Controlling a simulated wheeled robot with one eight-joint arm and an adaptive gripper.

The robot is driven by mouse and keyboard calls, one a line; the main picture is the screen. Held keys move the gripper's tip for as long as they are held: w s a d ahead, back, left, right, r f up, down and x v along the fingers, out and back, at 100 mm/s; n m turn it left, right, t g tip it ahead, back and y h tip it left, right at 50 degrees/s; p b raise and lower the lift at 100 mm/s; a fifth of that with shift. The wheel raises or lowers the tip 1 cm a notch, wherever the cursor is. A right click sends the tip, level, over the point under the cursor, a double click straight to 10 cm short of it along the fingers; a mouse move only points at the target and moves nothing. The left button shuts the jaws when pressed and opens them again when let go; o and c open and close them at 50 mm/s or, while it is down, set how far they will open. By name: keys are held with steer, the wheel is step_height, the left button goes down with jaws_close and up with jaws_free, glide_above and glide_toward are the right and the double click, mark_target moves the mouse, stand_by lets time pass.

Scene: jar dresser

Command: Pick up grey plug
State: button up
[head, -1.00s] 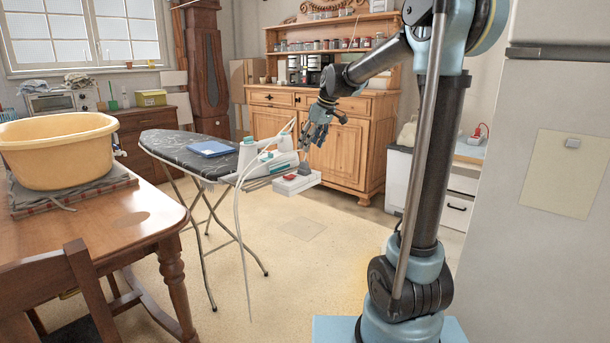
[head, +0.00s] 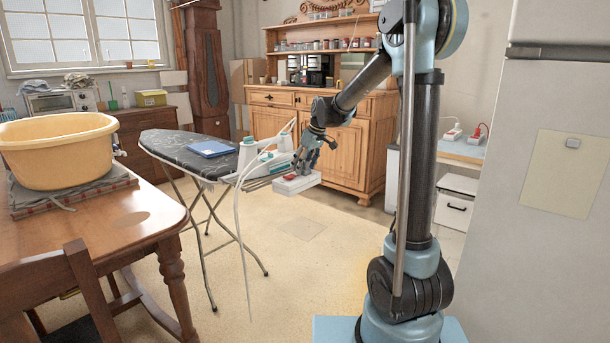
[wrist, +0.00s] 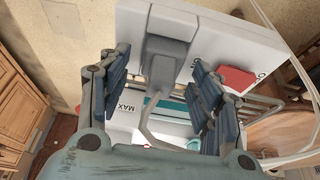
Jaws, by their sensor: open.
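The grey plug (wrist: 168,48) sits on the white socket box, with a grey cord running down from it in the wrist view. My gripper (wrist: 158,78) is open, with one finger on each side of the plug and cord; I see no clear contact. In the head view my gripper (head: 302,168) is right over the white socket box (head: 298,184) at the end of the ironing board. The plug is mostly hidden behind my fingers there.
A red switch (wrist: 236,79) is on the box beside my right finger. The white and teal iron (head: 262,155) and a blue book (head: 210,148) are on the ironing board (head: 165,142). A wooden table (head: 140,218) stands at the left. Open floor lies between.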

steer(key=c, duration=1.1)
steer(key=shift+r, duration=0.1)
steer(key=shift+c, duration=0.2)
